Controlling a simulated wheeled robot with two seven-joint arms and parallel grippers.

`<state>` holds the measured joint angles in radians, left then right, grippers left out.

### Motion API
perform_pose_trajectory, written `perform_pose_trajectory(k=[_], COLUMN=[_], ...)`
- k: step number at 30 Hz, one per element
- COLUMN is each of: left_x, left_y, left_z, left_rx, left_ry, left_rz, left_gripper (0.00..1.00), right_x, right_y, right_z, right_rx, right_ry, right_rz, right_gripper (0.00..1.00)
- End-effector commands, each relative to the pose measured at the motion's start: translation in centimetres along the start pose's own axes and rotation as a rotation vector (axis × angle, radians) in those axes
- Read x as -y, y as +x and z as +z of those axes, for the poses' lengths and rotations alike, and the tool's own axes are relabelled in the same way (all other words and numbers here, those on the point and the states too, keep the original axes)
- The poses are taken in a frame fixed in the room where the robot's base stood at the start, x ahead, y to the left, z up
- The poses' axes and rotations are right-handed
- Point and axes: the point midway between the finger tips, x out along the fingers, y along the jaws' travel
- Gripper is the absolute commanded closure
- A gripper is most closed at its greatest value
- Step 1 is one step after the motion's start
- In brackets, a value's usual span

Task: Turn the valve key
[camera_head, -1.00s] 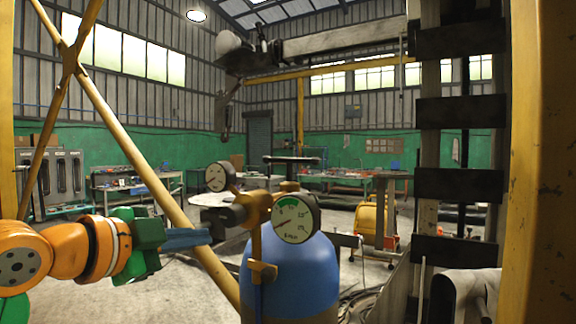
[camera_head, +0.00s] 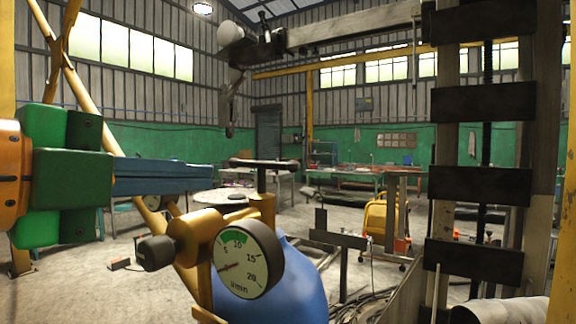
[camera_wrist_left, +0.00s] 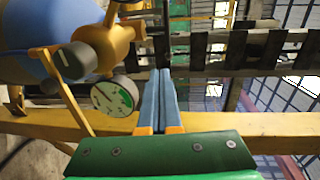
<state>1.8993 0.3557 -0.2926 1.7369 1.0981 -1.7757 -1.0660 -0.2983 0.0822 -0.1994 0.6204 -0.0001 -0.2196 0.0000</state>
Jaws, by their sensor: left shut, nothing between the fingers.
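The valve key (camera_head: 262,164) is a dark crossbar on an upright stem, standing on the brass valve at the top of the blue cylinder (camera_head: 300,285). My left gripper (camera_head: 238,170) reaches in from the left at about the height of the crossbar, its blue fingers together and empty. The fingertips end close to the left of the bar in the head view; whether they touch it I cannot tell. In the left wrist view the shut fingers (camera_wrist_left: 160,72) point up, beside the valve body (camera_wrist_left: 105,42). My right gripper is out of view.
A brass regulator with a round gauge (camera_head: 248,260) and a dark knob (camera_head: 155,253) sits in front of the valve, below my left fingers. A yellow post (camera_head: 566,200) stands at the right edge.

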Motion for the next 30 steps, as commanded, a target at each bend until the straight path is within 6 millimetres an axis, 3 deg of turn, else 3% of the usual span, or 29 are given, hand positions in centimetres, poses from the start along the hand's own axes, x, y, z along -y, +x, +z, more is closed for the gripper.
perform_pose_trajectory(k=[5,18,24,30], left_x=[0.3,1.1,1.4,1.2], left_y=[2.2,11.3,13.4,13.8], left_z=[-0.1,-0.1,-0.1,0.0], left_rx=[-0.003,-0.003,-0.001,0.0], left_ry=[0.002,-0.001,0.0,0.001], left_rz=[0.005,0.005,0.003,0.001], left_gripper=[1.0,1.0,1.0,1.0], right_x=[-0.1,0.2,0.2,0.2], right_y=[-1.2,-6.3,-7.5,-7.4], right_z=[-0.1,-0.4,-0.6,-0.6], right_rx=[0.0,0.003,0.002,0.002], right_ry=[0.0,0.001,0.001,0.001], right_rz=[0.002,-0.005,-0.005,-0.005], right_gripper=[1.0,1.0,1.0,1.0])
